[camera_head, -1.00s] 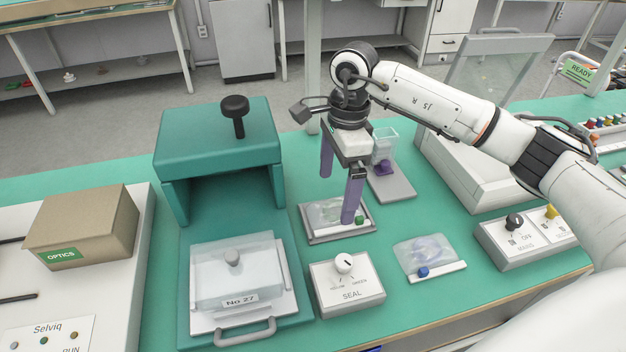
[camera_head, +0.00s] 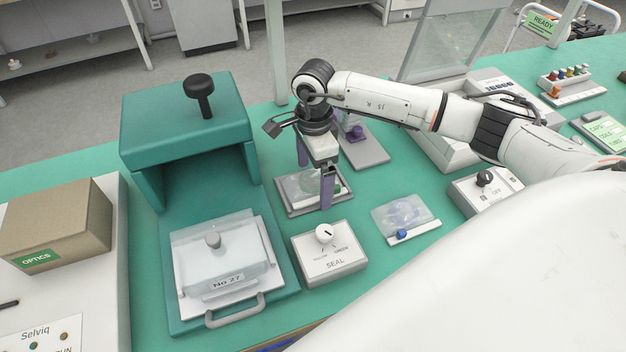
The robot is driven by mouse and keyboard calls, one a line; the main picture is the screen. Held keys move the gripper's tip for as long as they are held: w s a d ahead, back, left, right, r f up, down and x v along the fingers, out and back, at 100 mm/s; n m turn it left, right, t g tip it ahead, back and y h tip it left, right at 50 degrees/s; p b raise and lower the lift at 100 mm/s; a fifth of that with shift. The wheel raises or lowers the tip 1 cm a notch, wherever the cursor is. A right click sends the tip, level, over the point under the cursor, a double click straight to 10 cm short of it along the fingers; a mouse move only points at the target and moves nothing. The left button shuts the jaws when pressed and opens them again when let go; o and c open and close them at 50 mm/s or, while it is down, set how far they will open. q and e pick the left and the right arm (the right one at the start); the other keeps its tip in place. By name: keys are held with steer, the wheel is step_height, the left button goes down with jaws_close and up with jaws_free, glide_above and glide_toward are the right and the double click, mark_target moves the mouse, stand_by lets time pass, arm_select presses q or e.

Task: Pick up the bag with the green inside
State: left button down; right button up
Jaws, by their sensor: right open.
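A clear bag (camera_head: 297,187) lies on a small grey tray (camera_head: 290,211) in the middle of the bench; a green piece (camera_head: 338,188) shows at its right end. My right gripper (camera_head: 314,187) is open over this bag, its two purple fingers apart, the near one in front of part of the bag. Whether the fingers touch the bag is not clear. A second clear bag (camera_head: 405,212) with a blue piece (camera_head: 402,234) lies to the right. My left gripper is not in view.
A teal press (camera_head: 185,115) with a plate marked No 27 stands left. The SEAL box (camera_head: 329,262) is just in front of the tray. A stand with a purple part (camera_head: 357,133) is behind the gripper. A cardboard OPTICS box (camera_head: 57,222) is far left.

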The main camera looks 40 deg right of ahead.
steer(key=c, duration=1.2)
